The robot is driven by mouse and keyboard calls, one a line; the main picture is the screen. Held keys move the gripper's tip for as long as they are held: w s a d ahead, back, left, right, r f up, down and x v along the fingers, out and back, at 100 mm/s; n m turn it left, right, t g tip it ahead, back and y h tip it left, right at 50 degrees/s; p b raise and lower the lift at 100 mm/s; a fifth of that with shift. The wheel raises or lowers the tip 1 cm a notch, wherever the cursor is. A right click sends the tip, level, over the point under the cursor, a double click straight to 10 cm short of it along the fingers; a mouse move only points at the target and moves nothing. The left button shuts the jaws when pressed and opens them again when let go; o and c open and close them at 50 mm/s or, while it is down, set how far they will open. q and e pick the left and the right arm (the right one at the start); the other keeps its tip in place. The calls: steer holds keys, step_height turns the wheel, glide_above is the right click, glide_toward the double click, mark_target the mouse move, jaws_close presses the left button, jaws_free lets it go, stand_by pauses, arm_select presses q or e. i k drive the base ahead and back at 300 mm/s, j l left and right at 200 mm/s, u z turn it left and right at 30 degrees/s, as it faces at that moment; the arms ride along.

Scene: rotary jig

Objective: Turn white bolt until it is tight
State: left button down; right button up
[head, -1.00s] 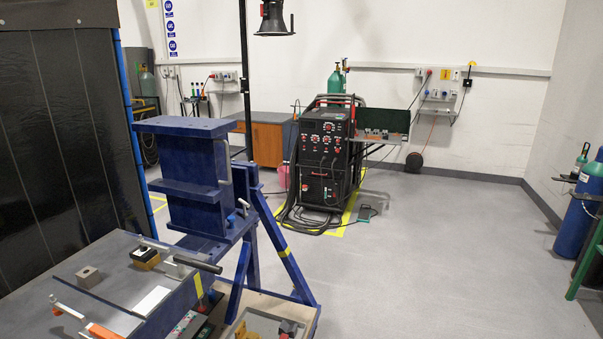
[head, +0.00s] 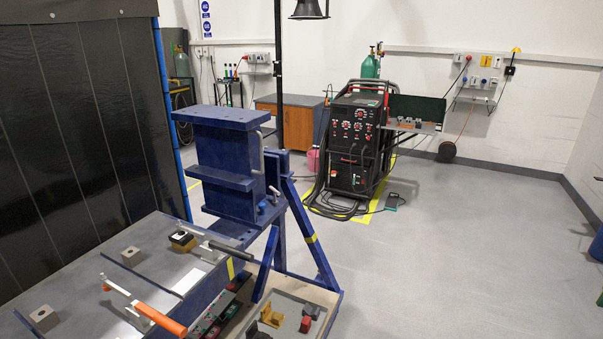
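The blue rotary jig (head: 222,160) stands left of centre in the head view, on a blue frame with slanted legs. A light grey crank-like handle (head: 262,150) and a smaller pale bent piece (head: 274,192) show on its right side. A small blue knob (head: 262,207) sits below them. I cannot tell which piece, if any, is the white bolt. Neither of my grippers is in view.
A grey worktable (head: 75,275) with clamps and small blocks fills the lower left. A grey bin (head: 285,318) of coloured parts lies beside the jig's legs. A black welding machine (head: 355,145) stands behind. The floor at right is clear.

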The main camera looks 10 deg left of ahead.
mark_target(276, 192)
steer(key=i+l, duration=0.45)
steer(key=l, duration=0.3)
steer(key=i+l+u, duration=0.1)
steer(key=i+l, duration=0.25)
steer(key=i, duration=0.2)
steer(key=i+l, duration=0.45)
steer(key=i+j+u, duration=0.05)
steer(key=i, duration=0.05)
